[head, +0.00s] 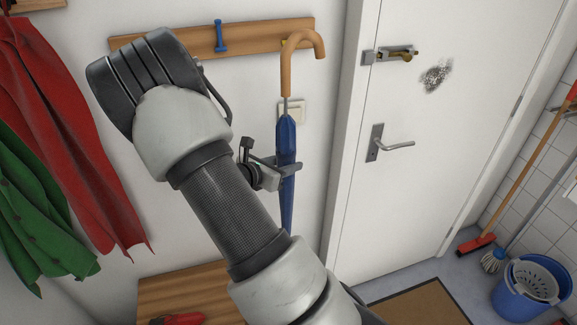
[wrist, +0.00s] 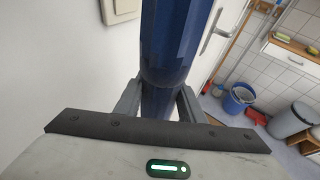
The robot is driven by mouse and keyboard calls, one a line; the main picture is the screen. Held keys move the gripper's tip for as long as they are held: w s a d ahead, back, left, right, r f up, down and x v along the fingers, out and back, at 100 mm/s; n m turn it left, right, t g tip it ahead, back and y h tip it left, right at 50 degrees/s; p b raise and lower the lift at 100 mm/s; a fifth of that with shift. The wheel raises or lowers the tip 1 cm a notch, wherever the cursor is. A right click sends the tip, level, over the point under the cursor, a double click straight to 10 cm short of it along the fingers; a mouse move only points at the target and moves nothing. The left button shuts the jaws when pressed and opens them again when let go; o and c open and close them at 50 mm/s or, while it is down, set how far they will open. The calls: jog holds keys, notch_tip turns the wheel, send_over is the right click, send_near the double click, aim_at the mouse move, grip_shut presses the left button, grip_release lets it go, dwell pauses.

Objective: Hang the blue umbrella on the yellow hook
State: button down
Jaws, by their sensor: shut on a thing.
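The blue umbrella (head: 286,150) hangs upright, point down, in front of the white wall, with its wooden crook handle (head: 287,72) at the top. The crook's open end points right. My gripper (head: 284,170) is shut on the blue cloth; the wrist view also shows the umbrella (wrist: 180,40) between both fingers. A bit of the yellow hook (head: 284,43) shows on the wooden rack (head: 255,35), right at the crook's left side and mostly hidden behind it. I cannot tell whether the handle touches the hook.
A blue hook (head: 221,36) sits left on the rack. A light switch (head: 297,110) is behind the umbrella. Red (head: 75,110) and green (head: 35,200) coats hang left. A white door (head: 430,130) stands right; a wooden bench (head: 190,290) is below.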

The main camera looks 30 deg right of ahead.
jog(key=w+d+f, duration=0.2)
jog(key=w, duration=0.6)
jog(key=shift+w, duration=0.25)
dwell(0.7)
jog(key=shift+d, duration=0.1)
jog(key=shift+f, duration=0.1)
dwell(0.4)
